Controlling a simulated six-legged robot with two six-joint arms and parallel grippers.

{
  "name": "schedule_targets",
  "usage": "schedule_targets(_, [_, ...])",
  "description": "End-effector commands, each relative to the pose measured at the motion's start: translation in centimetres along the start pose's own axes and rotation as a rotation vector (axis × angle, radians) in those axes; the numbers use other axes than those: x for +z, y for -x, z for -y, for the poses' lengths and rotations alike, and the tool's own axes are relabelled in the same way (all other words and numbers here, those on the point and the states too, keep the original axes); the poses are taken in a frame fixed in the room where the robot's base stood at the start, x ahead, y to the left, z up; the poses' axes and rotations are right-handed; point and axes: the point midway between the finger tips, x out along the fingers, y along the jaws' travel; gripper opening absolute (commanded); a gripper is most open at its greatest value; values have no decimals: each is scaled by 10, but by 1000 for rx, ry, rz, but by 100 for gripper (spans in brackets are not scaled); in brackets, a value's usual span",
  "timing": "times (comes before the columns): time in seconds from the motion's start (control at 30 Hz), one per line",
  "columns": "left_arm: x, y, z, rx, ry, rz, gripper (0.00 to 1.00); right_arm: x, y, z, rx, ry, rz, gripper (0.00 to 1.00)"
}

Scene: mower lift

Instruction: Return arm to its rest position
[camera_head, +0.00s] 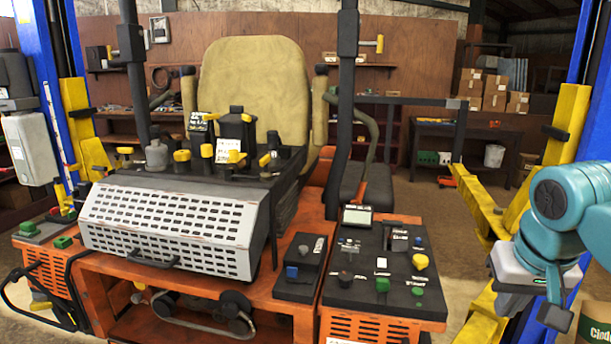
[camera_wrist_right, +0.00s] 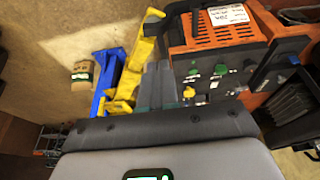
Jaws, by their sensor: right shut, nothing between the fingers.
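My right arm (camera_head: 575,205), teal and grey, comes in from the right edge in the head view. Its gripper (camera_head: 555,314) hangs low near the right edge, to the right of the mower's control panel (camera_head: 385,255) and apart from it. The gripper is shut and empty. In the right wrist view, the closed grey fingers (camera_wrist_right: 157,78) show at the middle, with the control panel (camera_wrist_right: 215,80) beyond and to the right. My left gripper is in neither view.
The orange mower has a perforated grey cover (camera_head: 170,222) and a tan seat (camera_head: 255,90). Yellow lift arms (camera_head: 548,165) and blue posts stand close to my right arm. A labelled container (camera_head: 595,322) is below it. Open floor (camera_head: 435,215) lies behind the panel.

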Motion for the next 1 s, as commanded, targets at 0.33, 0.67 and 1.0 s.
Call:
schedule_targets(0.33, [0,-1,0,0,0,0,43,-5,-93,42,-60,96,48,0])
schedule_targets(0.67, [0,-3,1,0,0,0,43,42,-237,98,-190,180,137,0])
schedule_targets(1.0, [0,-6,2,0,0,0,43,247,-409,145,-370,92,292,0])
